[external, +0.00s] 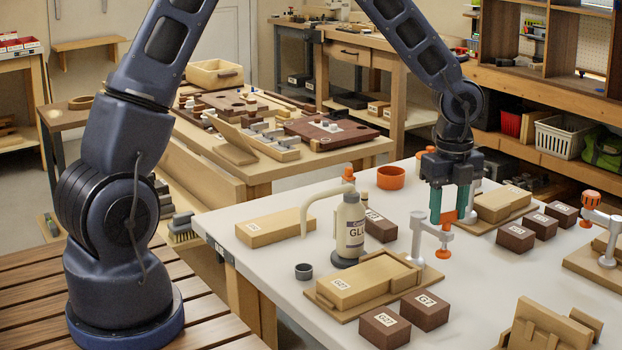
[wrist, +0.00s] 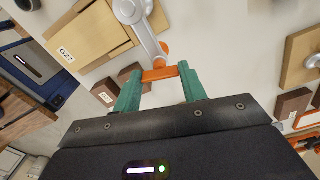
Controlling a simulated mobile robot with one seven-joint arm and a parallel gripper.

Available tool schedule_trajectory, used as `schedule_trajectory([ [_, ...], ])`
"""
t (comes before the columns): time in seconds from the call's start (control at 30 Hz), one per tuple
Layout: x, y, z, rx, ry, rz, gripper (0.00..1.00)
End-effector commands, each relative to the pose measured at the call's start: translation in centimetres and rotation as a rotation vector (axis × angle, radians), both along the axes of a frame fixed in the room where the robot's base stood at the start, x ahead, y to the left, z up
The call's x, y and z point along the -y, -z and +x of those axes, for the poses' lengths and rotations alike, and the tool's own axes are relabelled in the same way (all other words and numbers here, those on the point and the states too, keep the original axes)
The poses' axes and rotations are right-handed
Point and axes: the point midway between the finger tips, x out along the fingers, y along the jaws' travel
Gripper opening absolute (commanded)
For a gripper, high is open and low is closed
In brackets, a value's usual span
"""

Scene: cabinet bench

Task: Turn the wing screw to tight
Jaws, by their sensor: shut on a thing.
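A grey hold-down clamp (external: 416,240) stands at the right end of a wooden fixture (external: 318,297) that bears a light wooden block (external: 360,283) labelled G27. The clamp's orange wing screw (external: 449,217) is at the end of its arm, with an orange foot (external: 443,254) below. My gripper (external: 449,213) points down from above, its teal fingers shut on the orange wing. In the wrist view my gripper (wrist: 160,76) has one finger at each end of the orange wing (wrist: 158,74). The clamp arm (wrist: 142,27) runs up from there. The foot's contact is not clear.
A glue bottle (external: 350,228) with a curved spout stands left of the clamp. Dark brown blocks (external: 425,310) lie in front. Another fixture (external: 505,204) stands behind my gripper, and another orange-topped clamp (external: 606,243) at right.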

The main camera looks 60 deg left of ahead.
Motion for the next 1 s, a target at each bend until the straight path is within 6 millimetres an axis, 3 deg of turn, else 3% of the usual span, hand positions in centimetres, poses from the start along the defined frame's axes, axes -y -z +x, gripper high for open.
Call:
schedule_trajectory([
  [0.3,0.03,-0.02,0.04,0.001,0.099,0.0,0.19],
  [0.77,0.05,-0.01,0.02,0.001,0.112,0.0,0.19],
  [0.8,0.04,-0.01,0.02,0.0,0.112,0.0,0.44],
  [0.9,0.04,-0.01,0.02,0.0,0.112,0.0,0.63],
  [1.0,0.02,0.0,0.01,0.0,0.111,0.0,0.64],
])
